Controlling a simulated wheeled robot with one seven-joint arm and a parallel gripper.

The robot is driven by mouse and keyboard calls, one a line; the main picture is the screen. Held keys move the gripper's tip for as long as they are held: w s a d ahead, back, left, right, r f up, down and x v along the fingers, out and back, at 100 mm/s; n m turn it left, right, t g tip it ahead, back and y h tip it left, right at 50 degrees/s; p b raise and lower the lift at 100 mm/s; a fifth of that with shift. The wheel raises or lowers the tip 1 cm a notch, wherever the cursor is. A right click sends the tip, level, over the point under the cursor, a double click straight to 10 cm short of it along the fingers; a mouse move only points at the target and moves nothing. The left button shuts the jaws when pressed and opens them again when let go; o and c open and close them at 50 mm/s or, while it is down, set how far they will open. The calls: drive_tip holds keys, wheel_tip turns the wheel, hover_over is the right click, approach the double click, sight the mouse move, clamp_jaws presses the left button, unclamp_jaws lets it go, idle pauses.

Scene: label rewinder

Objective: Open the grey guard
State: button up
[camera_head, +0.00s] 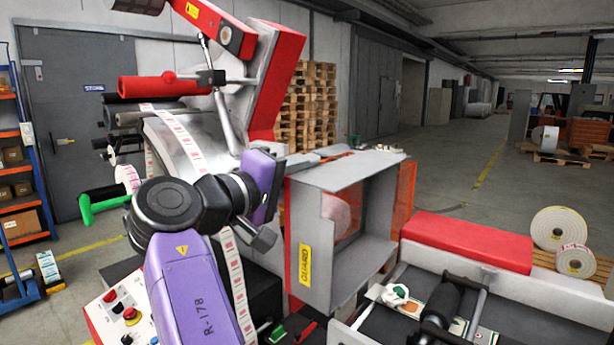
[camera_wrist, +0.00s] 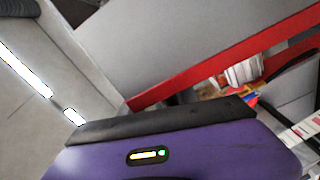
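The grey guard (camera_head: 322,272) is a box-like grey frame with a yellow GUARD label and orange see-through side panels, right of centre in the head view. A pale roll shows inside it. My purple gripper (camera_head: 275,180) is just left of the guard's upper left corner; I cannot tell whether they touch. Its fingers are mostly hidden by my wrist. In the wrist view, the purple gripper body and its black front edge fill the bottom, and no fingertips show. A large grey panel with a red edge lies beyond; I cannot tell whether it is the guard.
The rewinder's red and steel frame (camera_head: 283,75) rises behind my arm, with a red roller (camera_head: 160,87) at left. A red cover (camera_head: 468,240) and a conveyor bed stand right of the guard. A button panel (camera_head: 122,315) is at lower left. Open floor lies beyond at right.

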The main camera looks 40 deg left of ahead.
drive_tip(key=s+b, duration=0.2)
drive_tip(key=s, duration=0.4)
drive_tip(key=shift+s+a, duration=0.2)
drive_tip(key=shift+s, duration=0.1)
drive_tip(key=s, duration=0.9)
idle(0.6)
drive_tip(key=shift+a+p, duration=0.1)
drive_tip(key=shift+p, duration=0.25)
drive_tip(key=shift+f, duration=0.1)
